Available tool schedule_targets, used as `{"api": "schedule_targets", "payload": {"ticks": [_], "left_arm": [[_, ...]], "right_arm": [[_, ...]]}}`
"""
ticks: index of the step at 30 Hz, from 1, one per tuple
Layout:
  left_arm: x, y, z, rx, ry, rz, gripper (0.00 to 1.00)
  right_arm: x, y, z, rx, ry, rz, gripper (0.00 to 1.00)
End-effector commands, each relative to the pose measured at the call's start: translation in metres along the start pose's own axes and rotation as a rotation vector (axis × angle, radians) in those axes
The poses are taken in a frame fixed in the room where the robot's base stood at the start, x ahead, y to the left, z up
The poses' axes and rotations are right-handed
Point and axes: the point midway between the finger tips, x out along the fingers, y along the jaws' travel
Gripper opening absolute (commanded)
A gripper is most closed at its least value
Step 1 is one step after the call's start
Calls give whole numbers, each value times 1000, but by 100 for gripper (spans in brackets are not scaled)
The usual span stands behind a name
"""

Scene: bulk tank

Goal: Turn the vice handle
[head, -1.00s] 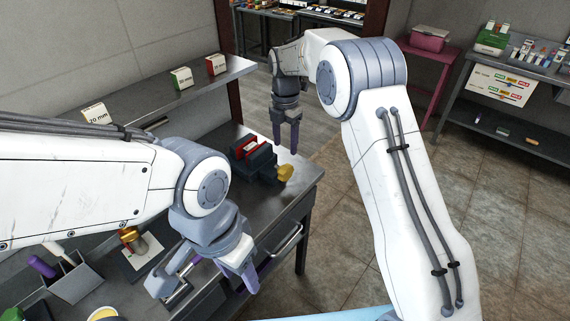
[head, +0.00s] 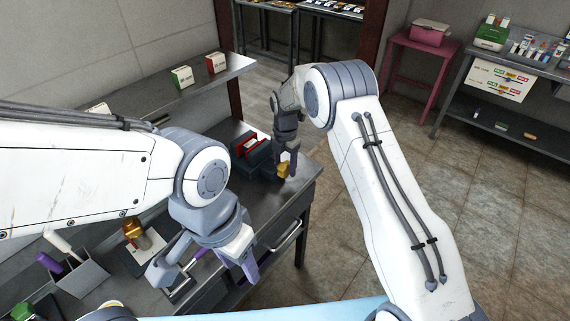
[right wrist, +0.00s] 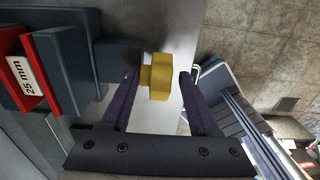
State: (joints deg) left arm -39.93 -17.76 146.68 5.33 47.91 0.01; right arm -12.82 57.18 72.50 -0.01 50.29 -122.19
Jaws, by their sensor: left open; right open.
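The vice (head: 253,152) is dark grey with red jaws and stands on the metal bench near its right end. Its yellow handle (head: 284,169) sticks out on the vice's right side. In the right wrist view the handle (right wrist: 160,76) lies between the two fingers of my right gripper (right wrist: 157,80), which is open, with a gap clearest on the right. A "25 mm" label shows on the red part of the vice in that view. My left gripper (head: 208,270) is open over the near part of the bench, well away from the vice.
A shelf (head: 150,112) above the bench carries several labelled boxes, including one with red (head: 215,63). A grey holder (head: 83,275) with tools stands at the left. A pink table (head: 418,60) and another bench are far right. Floor is clear between.

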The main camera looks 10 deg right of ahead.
Motion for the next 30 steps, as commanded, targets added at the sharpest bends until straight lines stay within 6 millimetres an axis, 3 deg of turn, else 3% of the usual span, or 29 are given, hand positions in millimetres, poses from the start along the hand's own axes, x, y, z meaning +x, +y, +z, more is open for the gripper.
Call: {"api": "schedule_targets", "payload": {"ticks": [2, 7, 20, 30], "left_arm": [[0, 0, 0, 0, 0, 0, 50], [0, 0, 0, 0, 0, 0, 50], [7, 0, 0, 0, 0, 0, 50], [38, -3, 2, 1, 0, 0, 50]], "right_arm": [[0, 0, 0, 0, 0, 0, 62], [0, 0, 0, 0, 0, 0, 0], [1, 0, -2, -2, -68, -2, 0], [5, 1, -8, -6, -308, 2, 0]]}}
